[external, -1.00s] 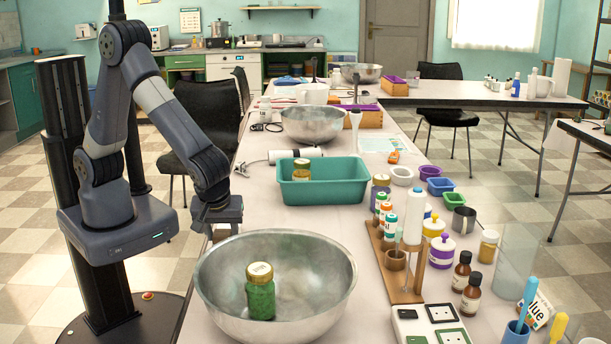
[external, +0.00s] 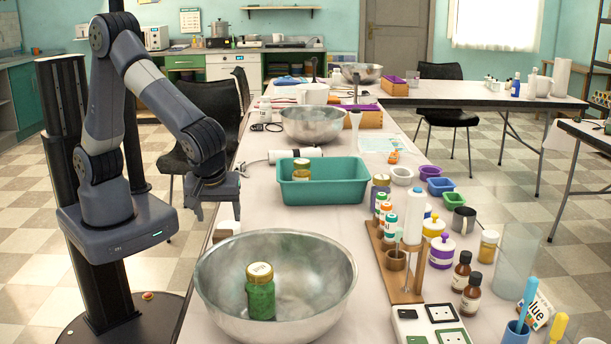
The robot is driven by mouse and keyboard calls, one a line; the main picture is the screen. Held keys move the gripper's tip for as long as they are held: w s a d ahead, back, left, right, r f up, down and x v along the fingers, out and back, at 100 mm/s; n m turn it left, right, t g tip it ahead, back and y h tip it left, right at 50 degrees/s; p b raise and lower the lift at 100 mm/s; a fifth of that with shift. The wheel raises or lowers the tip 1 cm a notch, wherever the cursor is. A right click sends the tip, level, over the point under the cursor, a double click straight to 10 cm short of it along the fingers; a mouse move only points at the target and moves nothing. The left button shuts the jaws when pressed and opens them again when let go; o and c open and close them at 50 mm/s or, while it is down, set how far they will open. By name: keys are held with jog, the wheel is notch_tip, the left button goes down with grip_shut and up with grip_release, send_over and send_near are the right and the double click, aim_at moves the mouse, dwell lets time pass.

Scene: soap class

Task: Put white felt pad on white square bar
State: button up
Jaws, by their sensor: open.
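My gripper (external: 217,205) is open and points down over the left edge of the long table, behind the large steel bowl. A small white object (external: 228,227) sits on the table just below it, by the bowl's rear left rim; I cannot tell whether it is the white felt pad or the white square bar. The gripper is above it and seems empty. I cannot pick out the other of the two for sure; it may be hidden or too small.
The large steel bowl (external: 325,312) holds a green jar (external: 260,292). A teal bin (external: 335,190) stands behind it. A wooden rack (external: 404,282) with bottles, pots and brown bottles crowds the right side.

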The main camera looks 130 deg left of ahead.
jog(key=v, duration=0.5)
jog(key=shift+r, duration=0.1)
